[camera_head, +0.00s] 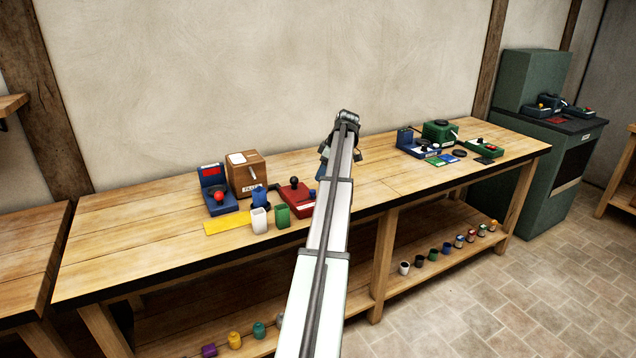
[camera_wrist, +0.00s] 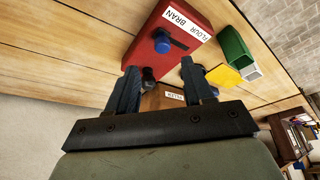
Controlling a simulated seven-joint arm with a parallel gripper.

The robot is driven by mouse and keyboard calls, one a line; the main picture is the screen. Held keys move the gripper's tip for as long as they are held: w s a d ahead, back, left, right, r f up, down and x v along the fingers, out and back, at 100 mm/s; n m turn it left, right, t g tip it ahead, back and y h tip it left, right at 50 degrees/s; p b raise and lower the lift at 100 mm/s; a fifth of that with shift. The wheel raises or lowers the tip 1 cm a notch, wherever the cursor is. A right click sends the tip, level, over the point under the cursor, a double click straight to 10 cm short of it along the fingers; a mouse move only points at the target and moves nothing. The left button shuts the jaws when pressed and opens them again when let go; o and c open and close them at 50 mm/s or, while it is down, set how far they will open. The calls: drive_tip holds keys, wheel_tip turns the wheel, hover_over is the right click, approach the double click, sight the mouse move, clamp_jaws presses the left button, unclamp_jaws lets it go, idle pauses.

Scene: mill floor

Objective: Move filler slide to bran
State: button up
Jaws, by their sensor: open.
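A red box (camera_head: 296,199) with a dark knob stands near the front of the bench. In the wrist view the red box (camera_wrist: 185,38) carries a white label reading FLOUR and BRAN. A blue-black knob (camera_wrist: 162,42) sits in its dark slot, toward the left end in that view. Nothing is gripped. In the head view my arm hides most of the gripper.
A green cup (camera_head: 282,216), a white cup (camera_head: 259,220) and a yellow mat (camera_head: 226,223) are close to the red box. A blue device (camera_head: 216,180) with a red ball is at the left. More devices (camera_head: 440,132) stand at the right. The bench's left end is clear.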

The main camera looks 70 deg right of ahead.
drive_tip(key=v, duration=0.6)
drive_tip(key=shift+s, duration=0.1)
idle(0.4)
